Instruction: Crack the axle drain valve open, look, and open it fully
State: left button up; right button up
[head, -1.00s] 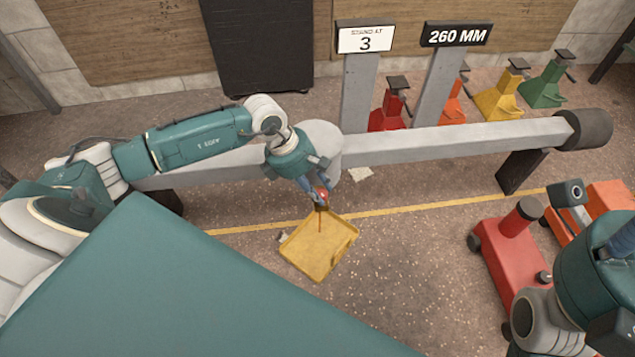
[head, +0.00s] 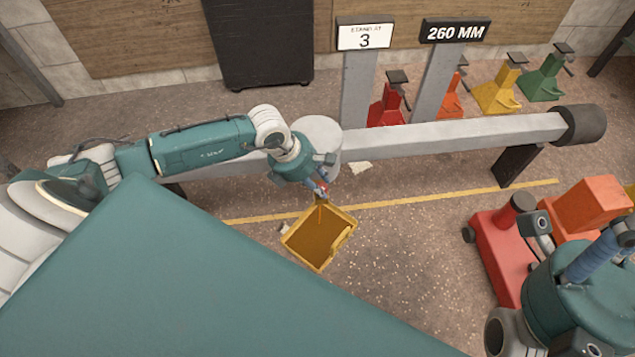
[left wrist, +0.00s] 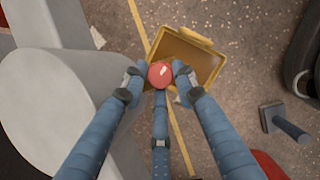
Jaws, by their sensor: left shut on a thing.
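The red valve knob (left wrist: 160,74) is between the fingertips of my left gripper (head: 320,187), which is shut on it. The knob sits beside the round housing (head: 319,137) of the grey axle (head: 450,136); the housing also shows large in the left wrist view (left wrist: 45,95). The yellow drain tray (head: 301,263) lies on the floor below the knob. Dark brown liquid (head: 317,240) covers its bottom, and a thin amber stream shows just under the gripper. My right gripper (head: 598,250) is at the lower right, away from the axle; its jaw opening is unclear.
A red jack (head: 497,250) and an orange block (head: 592,208) stand at the right. Several coloured stands (head: 498,92) are behind the axle. Signs (head: 364,36) reading "3" and "260 MM" (head: 455,31) stand behind it. The floor around the tray is mostly clear.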

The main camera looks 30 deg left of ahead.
pick_arm(q)
jog(key=o, duration=1.1)
jog(key=shift+w+d+r, duration=0.1)
jog(key=shift+d+r, duration=0.05)
jog(key=shift+d, duration=0.4)
jog(key=shift+a, duration=0.25)
jog(key=v, duration=1.2)
